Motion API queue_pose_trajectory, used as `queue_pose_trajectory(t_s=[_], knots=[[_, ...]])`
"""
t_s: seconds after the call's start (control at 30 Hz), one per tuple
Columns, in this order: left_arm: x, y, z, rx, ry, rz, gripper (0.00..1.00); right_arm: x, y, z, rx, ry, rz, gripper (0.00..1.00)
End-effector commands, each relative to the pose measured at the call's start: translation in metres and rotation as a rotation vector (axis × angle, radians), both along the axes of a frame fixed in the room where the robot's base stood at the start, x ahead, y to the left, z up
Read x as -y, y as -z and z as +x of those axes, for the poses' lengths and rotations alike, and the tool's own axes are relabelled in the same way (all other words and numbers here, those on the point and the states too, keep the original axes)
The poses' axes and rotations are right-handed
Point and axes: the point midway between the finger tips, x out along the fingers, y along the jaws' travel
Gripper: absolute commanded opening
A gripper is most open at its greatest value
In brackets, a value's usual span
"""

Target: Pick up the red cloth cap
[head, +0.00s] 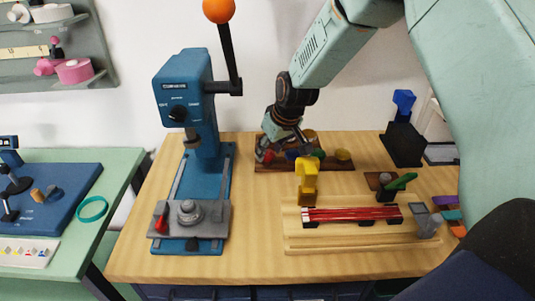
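A small red piece (268,156), which looks like the red cloth cap, sits at the left end of a dark wooden rack (330,165) at the back of the wooden counter. My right gripper (283,149) reaches down from above right, its tips beside and just over the red piece. The gripper partly hides the rack's left half. I cannot tell whether its fingers touch the red piece or how far apart they are. My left gripper is not in view.
Blue, green and yellow pieces (343,155) share the rack. A blue press (187,90) with an orange-knobbed lever stands left. A yellow block (307,178) and a wooden tray of red rods (350,214) lie in front. A black-and-blue stand (403,142) is at right.

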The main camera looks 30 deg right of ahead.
Motion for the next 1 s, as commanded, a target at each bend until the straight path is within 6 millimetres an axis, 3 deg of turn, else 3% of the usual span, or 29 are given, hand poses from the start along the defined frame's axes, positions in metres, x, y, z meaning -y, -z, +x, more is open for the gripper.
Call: queue_pose_trajectory(t_s=[0.1, 0.47, 0.8, 1.0], knots=[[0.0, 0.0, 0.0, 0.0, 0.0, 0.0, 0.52, 0.0, 0.0, 0.0, 0.0, 0.0, 0.0, 0.33], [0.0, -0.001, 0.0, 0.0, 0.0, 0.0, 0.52, 0.0, -0.005, 0.0, 0.0, 0.0, 0.0, 0.33], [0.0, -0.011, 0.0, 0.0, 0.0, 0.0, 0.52, 0.0, -0.067, 0.0, 0.003, -0.001, 0.0, 0.33], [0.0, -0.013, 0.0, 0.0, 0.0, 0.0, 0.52, 0.0, -0.093, 0.0, 0.001, 0.0, 0.0, 0.33]])
